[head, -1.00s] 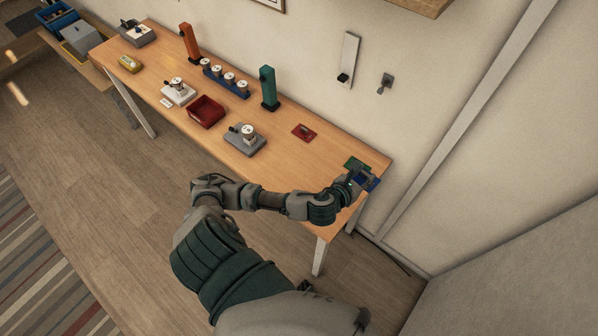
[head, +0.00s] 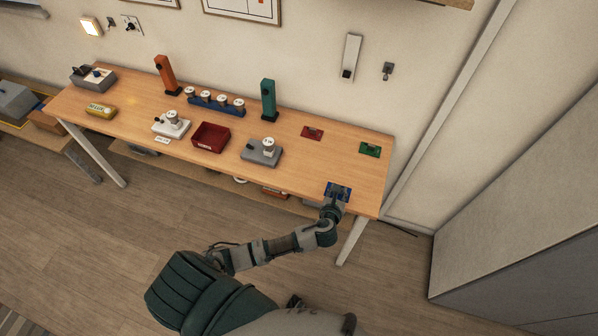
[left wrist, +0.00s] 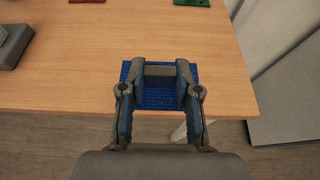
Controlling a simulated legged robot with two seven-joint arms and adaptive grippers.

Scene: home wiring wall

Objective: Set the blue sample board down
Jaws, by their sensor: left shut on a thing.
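The blue sample board (head: 346,187) is at the front edge of the wooden table, near its right end. My left gripper (head: 335,192) is shut on it from the front. In the left wrist view the board (left wrist: 160,98) lies flat between and below the fingers of my left gripper (left wrist: 159,75), over the tabletop close to its front edge. I cannot tell whether the board touches the wood. My right gripper is not in view.
A green board (head: 369,150) and a red board (head: 312,132) lie farther back on the table (head: 300,165). A grey device (head: 262,152) with a white knob stands to the left, and a red bin (head: 211,137) beyond it. Bare wood lies between these and the blue board.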

